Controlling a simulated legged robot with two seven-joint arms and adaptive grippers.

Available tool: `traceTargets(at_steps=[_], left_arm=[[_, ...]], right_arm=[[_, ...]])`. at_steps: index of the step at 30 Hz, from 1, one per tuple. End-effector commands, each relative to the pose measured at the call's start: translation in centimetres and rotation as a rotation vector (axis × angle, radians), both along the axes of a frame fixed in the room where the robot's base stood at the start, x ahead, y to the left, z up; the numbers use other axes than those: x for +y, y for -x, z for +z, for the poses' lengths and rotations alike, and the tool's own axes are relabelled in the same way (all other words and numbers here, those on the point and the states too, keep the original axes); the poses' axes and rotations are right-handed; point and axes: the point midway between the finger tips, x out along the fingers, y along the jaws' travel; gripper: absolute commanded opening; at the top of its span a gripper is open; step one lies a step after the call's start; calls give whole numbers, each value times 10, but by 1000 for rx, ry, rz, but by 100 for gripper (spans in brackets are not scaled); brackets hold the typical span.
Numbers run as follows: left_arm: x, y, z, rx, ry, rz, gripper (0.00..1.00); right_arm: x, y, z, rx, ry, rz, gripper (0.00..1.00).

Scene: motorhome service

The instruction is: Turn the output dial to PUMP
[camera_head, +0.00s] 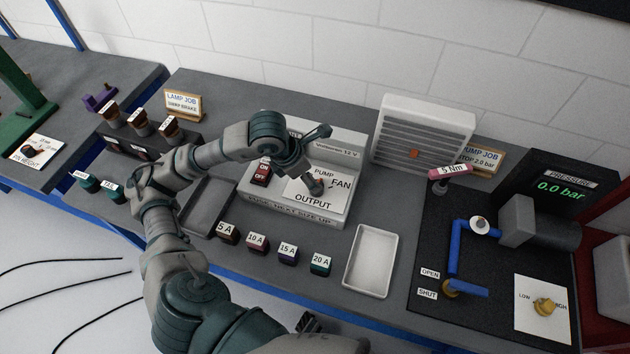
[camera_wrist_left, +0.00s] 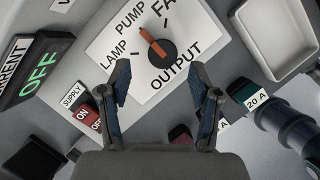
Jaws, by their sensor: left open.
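The output dial (camera_wrist_left: 160,47) is a round dark knob with an orange pointer on a white plate (camera_wrist_left: 188,60) marked LAMP, PUMP, FAN and OUTPUT. In the wrist view its pointer slants up and left, toward the PUMP mark; exact alignment is hard to tell. My left gripper (camera_wrist_left: 160,82) is open, with its fingers apart below the dial in that view and nothing between them. In the head view my left gripper (camera_head: 317,158) reaches over the panel box (camera_head: 290,213) and partly hides the dial and labels. My right gripper does not show.
A red ON/OFF supply switch (camera_wrist_left: 86,116) sits beside the plate. Several fuse blocks, including the 20 A one (camera_head: 320,264), stand in front of the box. An empty white tray (camera_head: 371,260) lies to the right. A vented heater (camera_head: 421,135) stands behind.

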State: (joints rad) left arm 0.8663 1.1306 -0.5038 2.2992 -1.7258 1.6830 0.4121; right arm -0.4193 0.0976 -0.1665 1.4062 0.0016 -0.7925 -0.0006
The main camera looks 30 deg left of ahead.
Motion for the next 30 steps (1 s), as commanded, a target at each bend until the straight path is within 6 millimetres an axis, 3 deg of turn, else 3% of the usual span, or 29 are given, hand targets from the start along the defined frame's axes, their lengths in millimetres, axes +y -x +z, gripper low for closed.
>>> traceTargets(at_steps=[4,10,30], left_arm=[[7,9,30,-6,0,1,63],[13,17,52,-1,0,1,63],[13,19,56,1,1,1,63]], right_arm=[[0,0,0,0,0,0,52],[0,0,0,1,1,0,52],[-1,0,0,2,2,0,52]])
